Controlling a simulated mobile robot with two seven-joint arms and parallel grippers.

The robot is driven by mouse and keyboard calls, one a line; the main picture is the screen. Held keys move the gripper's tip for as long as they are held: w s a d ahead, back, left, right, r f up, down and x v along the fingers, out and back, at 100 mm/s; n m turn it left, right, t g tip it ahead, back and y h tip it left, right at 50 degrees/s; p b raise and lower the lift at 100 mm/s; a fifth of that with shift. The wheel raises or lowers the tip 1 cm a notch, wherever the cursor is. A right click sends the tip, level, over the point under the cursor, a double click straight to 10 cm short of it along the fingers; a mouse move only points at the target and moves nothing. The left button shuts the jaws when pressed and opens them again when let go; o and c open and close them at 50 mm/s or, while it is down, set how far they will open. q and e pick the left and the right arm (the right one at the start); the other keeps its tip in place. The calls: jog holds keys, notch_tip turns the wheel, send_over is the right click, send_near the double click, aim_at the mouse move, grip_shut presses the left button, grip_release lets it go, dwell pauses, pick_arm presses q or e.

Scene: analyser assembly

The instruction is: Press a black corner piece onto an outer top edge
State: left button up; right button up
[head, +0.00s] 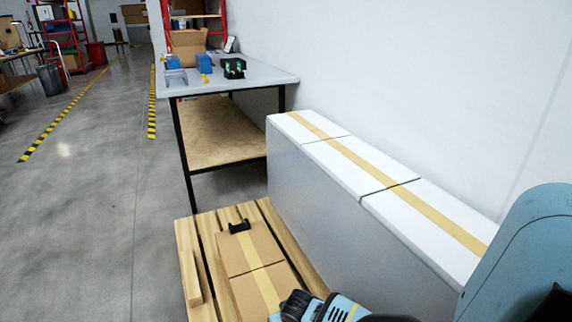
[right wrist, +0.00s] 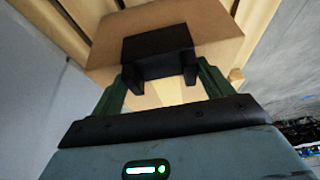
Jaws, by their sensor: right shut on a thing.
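My right gripper (right wrist: 160,75) is shut on a black corner piece (right wrist: 157,48) in the right wrist view. The piece is a dark block with two short prongs, held between the green fingers. It overlaps one face of a cardboard box (right wrist: 215,42) in the picture; I cannot tell whether it touches the box. In the head view, the box (head: 240,262) lies on a wooden pallet, and a black corner piece (head: 240,226) shows at its far edge. I cannot tell if this is the same piece. In the head view only part of my right arm shows. My left gripper is out of view.
The slatted pallet (head: 191,262) stands beside a row of tall white boxes (head: 320,160) with a tape strip, along the wall. Behind is a table (head: 260,77) with blue and black-green parts on it.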

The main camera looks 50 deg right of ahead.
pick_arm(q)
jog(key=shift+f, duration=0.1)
pick_arm(e)
jog(key=shift+f, duration=0.25)
dwell(0.4)
jog(key=o, duration=0.9)
jog(key=shift+o, duration=0.2)
jog(key=shift+r+p, duration=1.65)
jog(key=shift+r, duration=0.2)
jog(key=shift+r+p, duration=1.2)
jog(key=shift+r, duration=0.05)
jog(key=shift+r+p, duration=0.45)
jog(key=shift+p, duration=0.1)
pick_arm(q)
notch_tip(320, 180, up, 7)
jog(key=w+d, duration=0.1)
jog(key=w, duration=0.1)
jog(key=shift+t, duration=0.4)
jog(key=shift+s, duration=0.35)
